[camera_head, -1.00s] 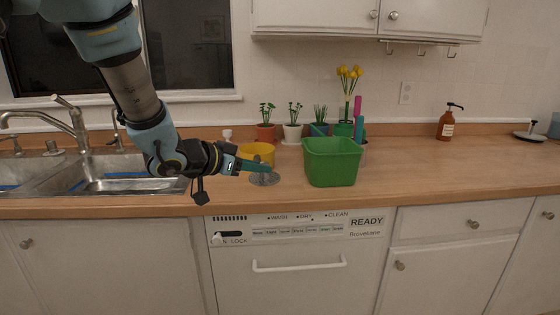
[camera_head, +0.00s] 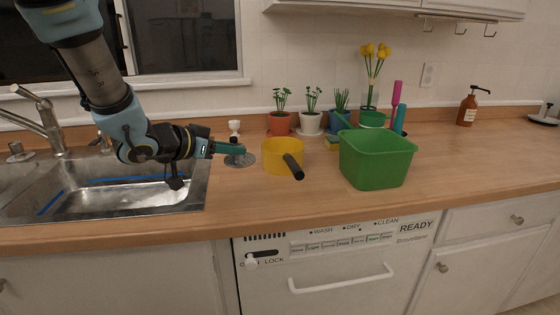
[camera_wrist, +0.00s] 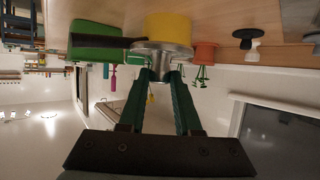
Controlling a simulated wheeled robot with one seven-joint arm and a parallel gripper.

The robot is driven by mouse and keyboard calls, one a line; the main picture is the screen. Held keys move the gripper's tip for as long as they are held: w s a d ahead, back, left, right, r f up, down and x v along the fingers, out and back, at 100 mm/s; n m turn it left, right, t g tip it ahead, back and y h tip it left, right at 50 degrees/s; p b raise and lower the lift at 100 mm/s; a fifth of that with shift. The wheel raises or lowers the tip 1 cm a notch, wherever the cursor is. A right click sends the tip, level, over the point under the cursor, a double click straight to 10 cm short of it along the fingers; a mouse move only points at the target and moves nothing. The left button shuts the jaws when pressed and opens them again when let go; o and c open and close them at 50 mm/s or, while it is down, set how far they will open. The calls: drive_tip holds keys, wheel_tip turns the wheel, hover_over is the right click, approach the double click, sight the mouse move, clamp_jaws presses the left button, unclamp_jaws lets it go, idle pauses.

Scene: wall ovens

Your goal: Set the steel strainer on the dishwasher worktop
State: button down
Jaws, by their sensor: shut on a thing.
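The steel strainer (camera_head: 241,160) is a small round grey disc with a raised middle. My gripper (camera_head: 236,149) is shut on it, and its green fingers reach in from the left. In the wrist view, which looks upside down, the fingers meet at the strainer's metal middle (camera_wrist: 160,62). The strainer is over the wooden worktop (camera_head: 232,205), just left of the yellow pot and right of the sink. I cannot tell whether it touches the wood. The dishwasher (camera_head: 335,272) is below the worktop, to the right of the strainer.
The yellow pot (camera_head: 280,157) points its black handle forward. A green tub (camera_head: 375,160) stands to its right. Potted plants (camera_head: 310,123) line the back. The sink (camera_head: 105,185) is at left. The worktop's front strip is clear.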

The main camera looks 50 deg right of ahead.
wheel_tip(320, 180, down, 9)
drive_tip(key=shift+f+p, duration=0.15)
drive_tip(key=shift+p, duration=0.35)
drive_tip(key=shift+f, duration=0.15)
drive_tip(key=c, duration=0.6)
unclamp_jaws()
